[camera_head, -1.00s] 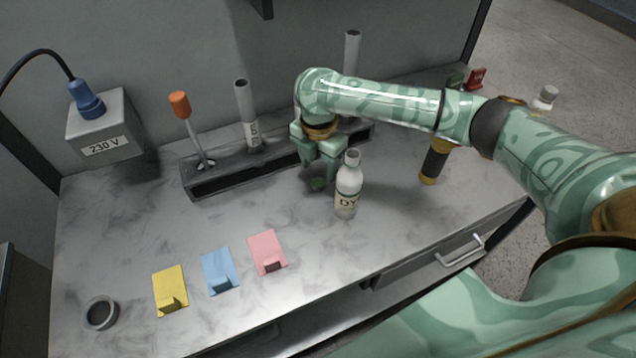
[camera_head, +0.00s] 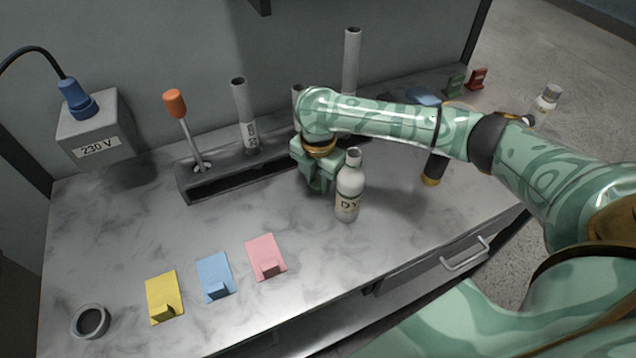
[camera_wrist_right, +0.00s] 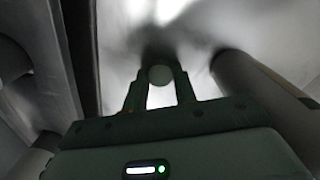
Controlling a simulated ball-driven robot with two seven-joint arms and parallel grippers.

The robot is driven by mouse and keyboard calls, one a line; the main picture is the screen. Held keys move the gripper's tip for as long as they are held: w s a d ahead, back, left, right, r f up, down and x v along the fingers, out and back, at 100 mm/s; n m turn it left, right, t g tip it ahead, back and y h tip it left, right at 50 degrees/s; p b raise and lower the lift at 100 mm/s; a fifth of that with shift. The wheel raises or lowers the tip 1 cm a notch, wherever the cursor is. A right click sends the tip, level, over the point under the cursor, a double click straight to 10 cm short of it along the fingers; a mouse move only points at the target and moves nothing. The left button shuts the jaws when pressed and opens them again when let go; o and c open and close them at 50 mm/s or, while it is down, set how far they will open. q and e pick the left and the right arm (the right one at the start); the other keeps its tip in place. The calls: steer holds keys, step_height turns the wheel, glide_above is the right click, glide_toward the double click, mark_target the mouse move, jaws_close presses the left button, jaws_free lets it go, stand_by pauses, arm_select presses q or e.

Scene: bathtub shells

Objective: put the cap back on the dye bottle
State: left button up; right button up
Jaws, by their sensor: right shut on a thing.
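The dye bottle (camera_head: 348,196), white with a label reading "DY", stands upright on the marble-patterned counter. Its neck is uncapped as far as I can see. My right gripper (camera_head: 318,188) points down at the counter just left of and behind the bottle, apart from it or nearly touching; I cannot tell which. In the right wrist view its fingers (camera_wrist_right: 160,82) are closed on a small round grey thing (camera_wrist_right: 160,75), seemingly the cap. The head view hides this thing behind the gripper. My left gripper is not in view.
A dark rack (camera_head: 232,178) behind holds grey tubes (camera_head: 245,115) and an orange-handled tool (camera_head: 175,104).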

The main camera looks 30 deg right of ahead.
mark_target(318, 183)
step_height(318, 183, up, 10)
steer(key=p, duration=0.4)
steer(key=shift+p, duration=0.35)
